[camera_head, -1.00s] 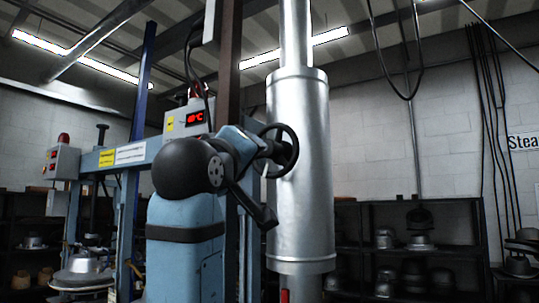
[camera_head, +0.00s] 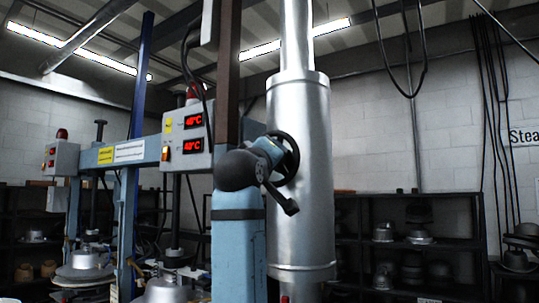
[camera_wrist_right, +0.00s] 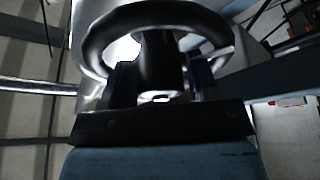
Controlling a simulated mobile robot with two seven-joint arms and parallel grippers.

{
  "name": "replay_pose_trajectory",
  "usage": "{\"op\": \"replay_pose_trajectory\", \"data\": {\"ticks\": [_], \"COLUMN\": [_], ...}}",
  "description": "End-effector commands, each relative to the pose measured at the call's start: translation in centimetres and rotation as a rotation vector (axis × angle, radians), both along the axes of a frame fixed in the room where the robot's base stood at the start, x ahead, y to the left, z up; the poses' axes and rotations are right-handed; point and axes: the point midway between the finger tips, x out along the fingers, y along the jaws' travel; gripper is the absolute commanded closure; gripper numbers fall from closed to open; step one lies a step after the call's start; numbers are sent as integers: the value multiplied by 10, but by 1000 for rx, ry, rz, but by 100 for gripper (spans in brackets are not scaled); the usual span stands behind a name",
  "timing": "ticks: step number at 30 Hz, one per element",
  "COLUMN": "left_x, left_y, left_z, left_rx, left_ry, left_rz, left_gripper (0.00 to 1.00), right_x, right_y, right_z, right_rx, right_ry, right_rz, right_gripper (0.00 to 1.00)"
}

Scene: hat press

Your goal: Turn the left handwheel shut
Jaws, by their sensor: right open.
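A dark handwheel (camera_head: 294,150) stands in front of the silver cylinder in the head view, partly covered by my right arm. It is the only handwheel in view. In the right wrist view its rim (camera_wrist_right: 93,45) arches close in front of the camera, with the dark hub (camera_wrist_right: 158,62) in the middle. My right gripper (camera_wrist_right: 162,80) is open, with one finger on each side of the hub. I cannot tell whether the fingers touch it. In the head view the fingertips are hidden by the arm and wheel. My left gripper is not in view.
A large silver cylinder (camera_head: 300,215) with a pipe stands right behind the wheel. A brown post (camera_head: 227,75) rises left of it. A control box (camera_head: 187,140) with red displays is further left. Shelves with hat forms (camera_head: 385,232) line the back wall.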

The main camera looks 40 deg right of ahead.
Motion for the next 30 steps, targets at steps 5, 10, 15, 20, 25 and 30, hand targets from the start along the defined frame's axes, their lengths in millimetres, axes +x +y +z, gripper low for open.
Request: {"op": "replay_pose_trajectory", "data": {"ticks": [5, 10, 15, 20, 25, 30], "left_x": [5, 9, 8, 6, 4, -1], "left_y": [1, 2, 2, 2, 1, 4], "left_z": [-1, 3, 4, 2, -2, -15], "left_rx": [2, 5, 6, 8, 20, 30], "left_ry": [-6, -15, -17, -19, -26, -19], "left_rz": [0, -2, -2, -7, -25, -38], "left_gripper": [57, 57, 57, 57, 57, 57], "right_x": [0, 0, 0, 0, 0, 0], "right_y": [0, 0, 0, 0, 0, 1], "right_z": [0, 0, 0, -1, -3, -4], "right_rx": [0, 0, 1, 10, 40, 88], "right_ry": [0, 0, -2, -27, -99, -216], "right_rz": [0, 0, 0, -1, -1, 0], "right_gripper": [46, 76, 80, 80, 80, 80]}}
